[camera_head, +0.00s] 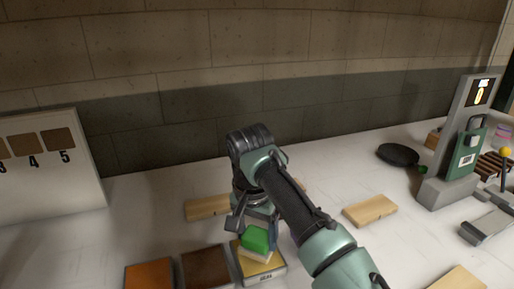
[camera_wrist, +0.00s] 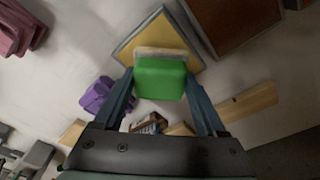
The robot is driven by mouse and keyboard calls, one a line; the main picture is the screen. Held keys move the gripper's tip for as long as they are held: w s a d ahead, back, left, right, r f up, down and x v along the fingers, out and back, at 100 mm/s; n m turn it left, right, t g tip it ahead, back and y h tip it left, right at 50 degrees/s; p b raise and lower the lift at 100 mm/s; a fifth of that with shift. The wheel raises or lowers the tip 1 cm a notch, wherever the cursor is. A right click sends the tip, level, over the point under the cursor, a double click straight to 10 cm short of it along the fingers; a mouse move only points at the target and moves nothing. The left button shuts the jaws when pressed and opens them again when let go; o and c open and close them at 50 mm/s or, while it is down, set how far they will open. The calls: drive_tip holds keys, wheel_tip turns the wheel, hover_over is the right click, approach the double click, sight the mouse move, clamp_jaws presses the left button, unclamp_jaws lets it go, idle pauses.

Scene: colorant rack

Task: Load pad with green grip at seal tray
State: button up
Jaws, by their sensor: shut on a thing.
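My gripper (camera_head: 256,225) is shut on the green grip (camera_head: 256,238) of a pad; the grip also shows between the two blue-grey fingers (camera_wrist: 160,80) in the wrist view (camera_wrist: 160,78). The pad's pale lower layer (camera_wrist: 158,54) faces the yellow tray (camera_wrist: 181,38). In the head view the pad is over the yellow tray (camera_head: 269,269), the rightmost of three trays in a row, with a small label on its front that is too small to read surely. I cannot tell whether the pad touches the tray's surface.
A brown tray (camera_head: 205,267) and an orange tray (camera_head: 150,275) stand to the left. Wooden blocks lie behind (camera_head: 206,208) and to the right (camera_head: 369,210). A grey stand (camera_head: 447,190) holds a green device. A purple object (camera_wrist: 96,96) shows in the wrist view.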

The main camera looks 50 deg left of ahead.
sight(259, 232)
drive_tip(key=shift+r+p, duration=2.9)
drive_tip(key=shift+r, duration=0.15)
drive_tip(key=shift+f, duration=0.1)
